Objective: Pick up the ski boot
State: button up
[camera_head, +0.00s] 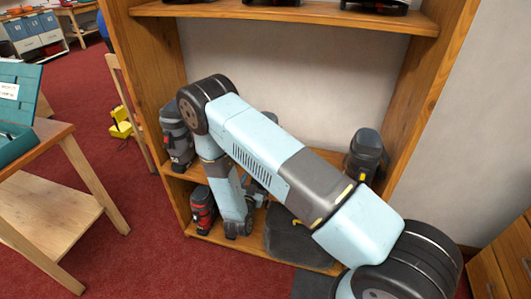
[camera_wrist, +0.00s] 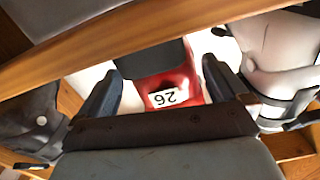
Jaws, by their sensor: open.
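In the wrist view a red and black ski boot (camera_wrist: 172,85) with a white label reading 26, upside down in the picture, lies between the two fingers of my gripper (camera_wrist: 163,88). The fingers are open on either side of it, and I cannot tell whether they touch it. Part of the boot is hidden by the gripper body. In the head view a red and black boot (camera_head: 203,210) stands at the left of the bottom shelf; I cannot tell whether it is the same boot.
The wooden shelf unit (camera_head: 150,90) has uprights and boards close around my arm. A grey boot (camera_head: 177,137) and a dark boot (camera_head: 366,155) stand on the middle shelf. In the wrist view a pale boot (camera_wrist: 280,55) is at right and a dark one (camera_wrist: 30,125) at left.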

jog(key=x, duration=0.4)
jog(key=shift+w+f, duration=0.15)
jog(key=shift+w, duration=0.1)
jog(key=c, duration=1.5)
jog(key=shift+c, duration=0.8)
